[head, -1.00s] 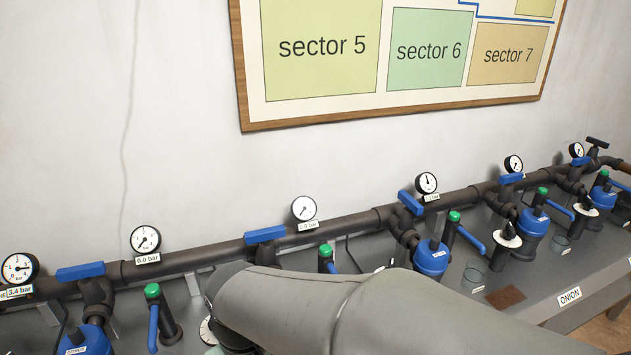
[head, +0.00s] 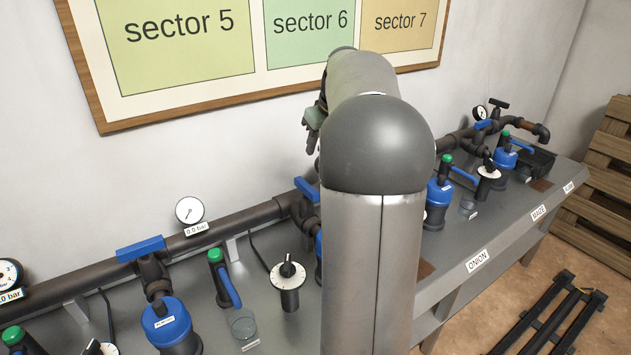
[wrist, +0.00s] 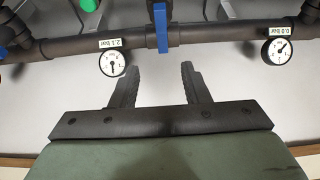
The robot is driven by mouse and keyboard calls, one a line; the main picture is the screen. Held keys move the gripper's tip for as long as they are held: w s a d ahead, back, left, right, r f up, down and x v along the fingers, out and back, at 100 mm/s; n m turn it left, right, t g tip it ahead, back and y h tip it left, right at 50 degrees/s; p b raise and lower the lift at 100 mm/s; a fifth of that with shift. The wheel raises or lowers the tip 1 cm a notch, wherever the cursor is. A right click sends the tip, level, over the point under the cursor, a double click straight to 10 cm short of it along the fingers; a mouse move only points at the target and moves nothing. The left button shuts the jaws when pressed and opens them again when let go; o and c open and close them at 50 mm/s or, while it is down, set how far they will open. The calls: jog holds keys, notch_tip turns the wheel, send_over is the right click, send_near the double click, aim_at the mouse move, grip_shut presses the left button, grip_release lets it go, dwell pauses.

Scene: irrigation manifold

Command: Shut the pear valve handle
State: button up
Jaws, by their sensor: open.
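In the wrist view a blue lever handle (wrist: 162,28) lies across the dark pipe, between two gauges. It appears to be the crosswise blue handle (head: 308,188) left of my arm in the head view. I cannot read a pear label on it. My gripper (wrist: 159,70) is open and empty, its fingertips apart and just short of the pipe on the wall side, with the handle about in line with the gap. In the head view my gripper (head: 313,128) is partly hidden by my arm.
The near gauge (wrist: 112,62) reads 2.1 bar; the other gauge (wrist: 277,50) reads 0.0 bar. Another blue handle (head: 140,250) lies along the pipe. Green-capped valves, blue filters (head: 166,325) and a dial (head: 290,276) crowd the bench. The wall behind the pipe is bare below the sector board.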

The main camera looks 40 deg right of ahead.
aim_at(307, 185)
jog(key=x, duration=0.8)
jog(key=p+x, duration=0.1)
jog(key=x, duration=0.7)
jog(key=shift+a+f, duration=0.2)
jog(key=shift+f, duration=0.1)
jog(key=shift+c, duration=0.3)
grip_shut()
